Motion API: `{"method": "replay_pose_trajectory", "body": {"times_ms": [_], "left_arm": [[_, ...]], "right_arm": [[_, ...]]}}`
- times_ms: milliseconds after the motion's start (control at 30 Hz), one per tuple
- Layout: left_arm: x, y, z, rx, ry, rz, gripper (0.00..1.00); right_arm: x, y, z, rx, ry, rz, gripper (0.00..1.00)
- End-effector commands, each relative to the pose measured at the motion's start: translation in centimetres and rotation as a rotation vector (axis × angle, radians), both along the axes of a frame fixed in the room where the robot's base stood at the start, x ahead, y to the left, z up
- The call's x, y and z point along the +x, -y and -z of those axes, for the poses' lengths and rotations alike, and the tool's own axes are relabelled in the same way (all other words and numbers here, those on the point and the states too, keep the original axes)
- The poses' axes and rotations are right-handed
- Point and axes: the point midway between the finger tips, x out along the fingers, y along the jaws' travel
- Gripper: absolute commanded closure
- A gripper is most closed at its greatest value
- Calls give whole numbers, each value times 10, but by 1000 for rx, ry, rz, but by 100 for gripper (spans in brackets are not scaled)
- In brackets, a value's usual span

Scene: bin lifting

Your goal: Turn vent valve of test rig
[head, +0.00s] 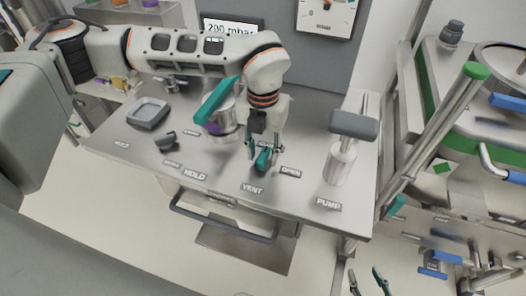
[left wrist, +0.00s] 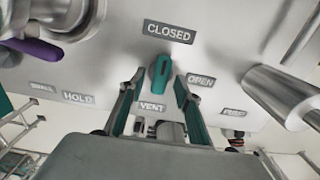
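The vent valve is a small teal lever knob (head: 263,159) on the grey metal top of the test rig (head: 225,170), between the VENT and OPEN labels in the head view. In the left wrist view the knob (left wrist: 160,74) stands below the CLOSED label (left wrist: 168,31), with OPEN (left wrist: 201,80) to its right and VENT (left wrist: 152,107) below. My left gripper (head: 264,150) is over the valve, its fingers apart, one on each side of the knob. The left wrist view shows gaps beside the knob between the fingertips (left wrist: 160,80). My right gripper (head: 367,280) is open and empty at the bottom right.
A pump with a grey T-handle (head: 354,125) stands right of the valve. A steel cylinder with a purple part (head: 218,126) and a teal lever (head: 217,100) stands to the left. A display (head: 231,27) reads 200 mbar. A cart with pipes and green-capped posts (head: 475,70) stands at right.

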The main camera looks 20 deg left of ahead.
Motion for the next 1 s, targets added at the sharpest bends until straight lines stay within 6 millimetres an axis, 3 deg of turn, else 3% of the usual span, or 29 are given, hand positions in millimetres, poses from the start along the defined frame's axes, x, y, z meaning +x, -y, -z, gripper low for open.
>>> {"method": "replay_pose_trajectory", "body": {"times_ms": [333,467,500,1000], "left_arm": [[0,0,5,-1,1,1,67],[0,0,5,-1,0,0,98],[0,0,5,-1,0,1,100],[0,0,5,0,0,94,100]], "right_arm": [[3,0,-6,2,11,0,60],[3,0,-6,2,11,0,60],[3,0,-6,2,11,0,60],[1,0,-1,-1,2,0,60]]}}
